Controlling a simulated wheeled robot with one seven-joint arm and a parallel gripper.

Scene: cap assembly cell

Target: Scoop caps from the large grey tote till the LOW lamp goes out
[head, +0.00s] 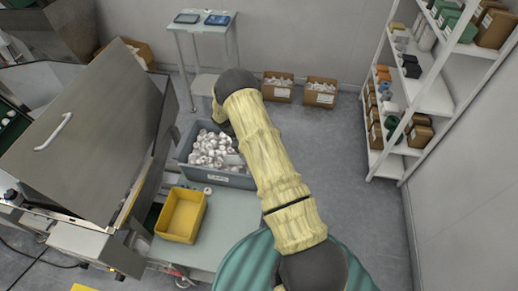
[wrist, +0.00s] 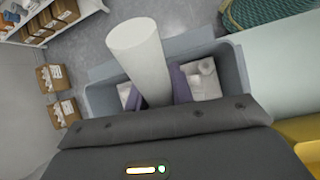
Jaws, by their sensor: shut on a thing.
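The large grey tote (head: 216,178) stands on the table, heaped with white caps (head: 208,150). In the wrist view its rim (wrist: 238,72) surrounds my gripper, with some caps (wrist: 207,78) showing inside. My gripper (wrist: 156,92) is shut on an upright white cylinder (wrist: 138,48), which looks like the scoop's handle. The scoop's bowl is hidden, so I cannot tell whether it holds caps. In the head view my arm bends over the tote and hides the gripper. I cannot make out the LOW lamp.
A yellow bin (head: 182,216) is in front of the tote, with a loose cap (head: 208,191) nearby. A steel-lidded machine (head: 85,135) stands at left. Cartons (head: 278,88) sit by the back wall, and a white shelf (head: 430,95) stands at right. Open floor (head: 345,135) lies between.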

